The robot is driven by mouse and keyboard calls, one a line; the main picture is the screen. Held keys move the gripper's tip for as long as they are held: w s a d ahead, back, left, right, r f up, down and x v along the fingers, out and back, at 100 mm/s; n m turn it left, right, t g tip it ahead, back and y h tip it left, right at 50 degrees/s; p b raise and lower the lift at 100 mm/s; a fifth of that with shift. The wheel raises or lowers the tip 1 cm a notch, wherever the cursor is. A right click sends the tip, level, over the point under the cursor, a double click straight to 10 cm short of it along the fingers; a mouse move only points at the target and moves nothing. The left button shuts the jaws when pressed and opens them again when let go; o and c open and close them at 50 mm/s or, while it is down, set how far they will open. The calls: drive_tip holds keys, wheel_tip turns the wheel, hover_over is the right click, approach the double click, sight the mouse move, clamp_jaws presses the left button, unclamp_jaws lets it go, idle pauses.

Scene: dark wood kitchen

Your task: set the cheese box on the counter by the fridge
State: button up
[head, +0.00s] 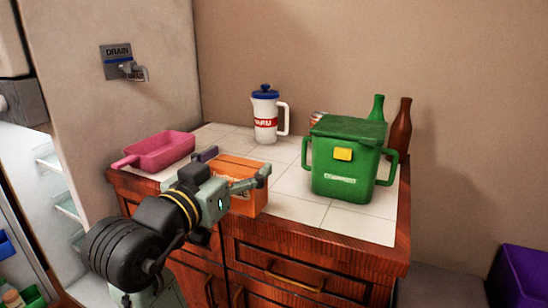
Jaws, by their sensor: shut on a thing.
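The cheese box, an orange box (251,203), is at the front of the white tiled counter (294,209) in the head view. My gripper (236,164) reaches in from the lower left and is shut on the box, with a finger on either side of it. The wrist hides part of the box's left side. I cannot tell whether the box rests on the tiles or hangs just above them. The fridge (52,165) stands open at the left, with shelves showing inside.
A pink pan (158,149) lies left of the box. A white pitcher with a blue lid (265,115) stands behind. A green lidded bin (346,160) stands to the right, with green (377,108) and brown (399,128) bottles behind it. Bare tiles show between box and bin.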

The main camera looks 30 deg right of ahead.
drive_tip(key=shift+w+d+f+p, duration=0.5)
drive_tip(key=shift+w+d+f, duration=0.3)
drive_tip(key=shift+w, duration=1.6)
drive_tip(key=shift+w+d+f+p, duration=0.45)
drive_tip(key=shift+w+d+f, duration=0.35)
drive_tip(key=shift+w, duration=1.55)
drive_tip(key=shift+w+d+f+p, duration=0.5)
drive_tip(key=shift+w+d+f, duration=0.3)
drive_tip(key=shift+w, duration=1.6)
drive_tip(key=shift+f, duration=0.15)
drive_tip(key=shift+f, duration=0.15)
drive_tip(key=o, duration=1.4)
